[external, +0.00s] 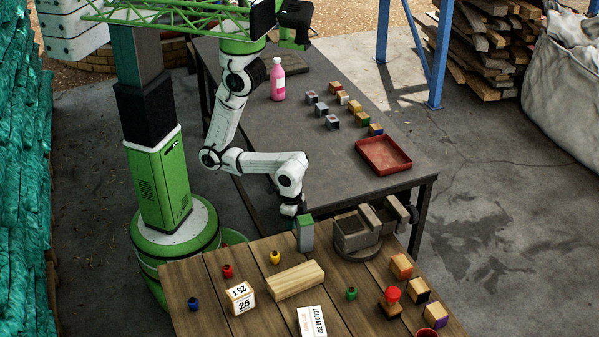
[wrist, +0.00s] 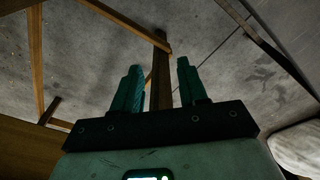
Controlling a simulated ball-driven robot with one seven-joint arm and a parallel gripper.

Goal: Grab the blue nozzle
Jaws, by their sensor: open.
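The blue nozzle (external: 193,303) is small and stands near the left front of the wooden table (external: 225,262) in the external view. My gripper (external: 291,222) is at the far edge of that table, well to the right of and behind the blue nozzle. The wrist view shows floor and wooden legs, and no nozzle.
A red nozzle (external: 227,271), yellow nozzle (external: 275,257) and green nozzle (external: 351,293) share the table. A calendar block (external: 240,298) stands right of the blue nozzle, near a wooden beam (external: 296,281).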

